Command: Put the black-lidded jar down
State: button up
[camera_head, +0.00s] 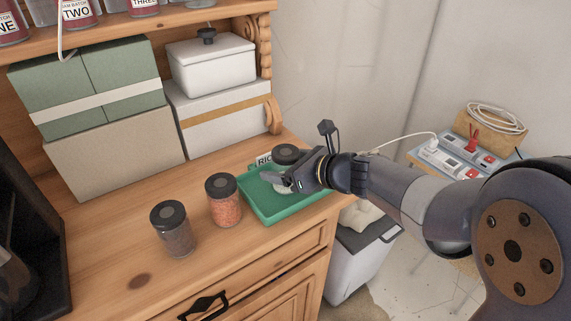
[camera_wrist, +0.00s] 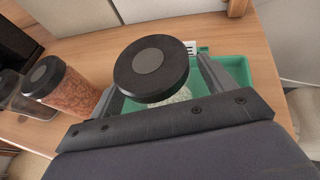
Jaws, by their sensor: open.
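A jar with a black lid (camera_head: 287,153) and pale contents stands at the green tray (camera_head: 268,217), partly hidden by my gripper (camera_head: 287,181). In the wrist view its round lid (camera_wrist: 152,68) fills the space between the two fingers of my gripper (camera_wrist: 160,82), with white contents below. The fingers are open, one on each side of the jar; contact cannot be made out. The jar looks upright, over the tray (camera_wrist: 250,70). Two more black-lidded jars stand left of the tray: one with orange-red contents (camera_head: 224,202) and one with dark contents (camera_head: 172,232).
A label reading "RIC" (camera_head: 264,160) stands at the tray's back edge. Stacked boxes (camera_head: 222,118) and a white lidded container (camera_head: 212,66) stand behind. A shelf (camera_head: 150,23) with jars hangs above. The wooden dresser top (camera_head: 115,245) is clear at front left.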

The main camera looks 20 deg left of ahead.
jog(key=shift+r, duration=0.1)
jog(key=shift+r+p, duration=0.2)
jog(key=shift+p, duration=0.1)
jog(key=v, duration=1.2)
jog(key=shift+f, duration=0.2)
jog(key=x, duration=1.1)
jog(key=shift+w+a+f, duration=0.15)
jog(key=shift+a, duration=0.2)
jog(key=shift+w+a, duration=0.1)
jog(key=shift+a, duration=0.05)
jog(key=shift+r, duration=1)
